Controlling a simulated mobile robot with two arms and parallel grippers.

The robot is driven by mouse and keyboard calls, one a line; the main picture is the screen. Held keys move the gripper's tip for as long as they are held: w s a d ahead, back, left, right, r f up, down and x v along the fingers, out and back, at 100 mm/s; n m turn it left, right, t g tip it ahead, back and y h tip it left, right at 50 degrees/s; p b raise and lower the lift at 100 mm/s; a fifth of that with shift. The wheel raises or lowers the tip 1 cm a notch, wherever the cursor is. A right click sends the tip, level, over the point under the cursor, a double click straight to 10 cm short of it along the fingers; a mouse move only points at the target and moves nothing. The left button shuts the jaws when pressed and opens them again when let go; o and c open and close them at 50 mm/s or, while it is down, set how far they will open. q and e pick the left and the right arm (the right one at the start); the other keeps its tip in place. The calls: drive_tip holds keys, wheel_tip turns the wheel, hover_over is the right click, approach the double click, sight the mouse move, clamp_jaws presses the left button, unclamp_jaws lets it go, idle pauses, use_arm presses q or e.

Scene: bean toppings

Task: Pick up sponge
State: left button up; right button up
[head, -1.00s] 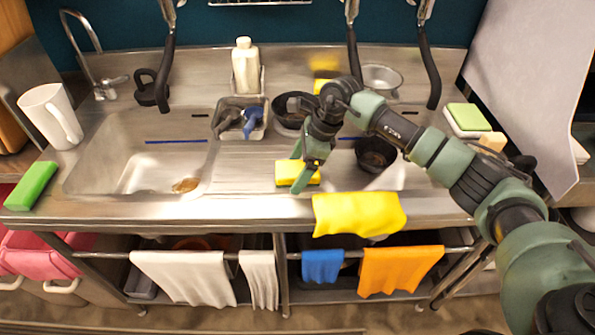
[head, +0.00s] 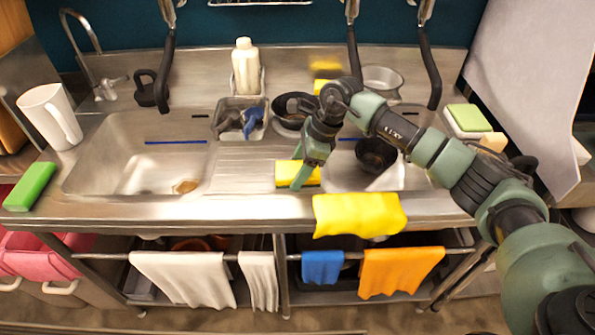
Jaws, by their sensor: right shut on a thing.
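A yellow sponge (head: 288,172) with a thin darker green side lies at the divider between the two sink basins, near the front of the counter. My right gripper (head: 299,178) is over it, pointing down, with its green fingers shut on the sponge. The fingers and wrist hide part of the sponge. I cannot tell whether the sponge is clear of the counter. My left gripper is not in view.
A green sponge (head: 30,186) lies at the far left beside a white pitcher (head: 50,115). A yellow cloth (head: 358,214) hangs over the front edge. A dark pan (head: 376,155) sits in the right basin. A white bottle (head: 246,66) stands behind. The left basin (head: 135,150) is mostly clear.

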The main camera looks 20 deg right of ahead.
sight(298, 169)
drive_tip(key=shift+r+p, duration=0.25)
drive_tip(key=shift+p, duration=0.1)
wheel_tip(298, 169, up, 20)
drive_tip(key=b, duration=0.4)
drive_tip(key=shift+f, duration=0.1)
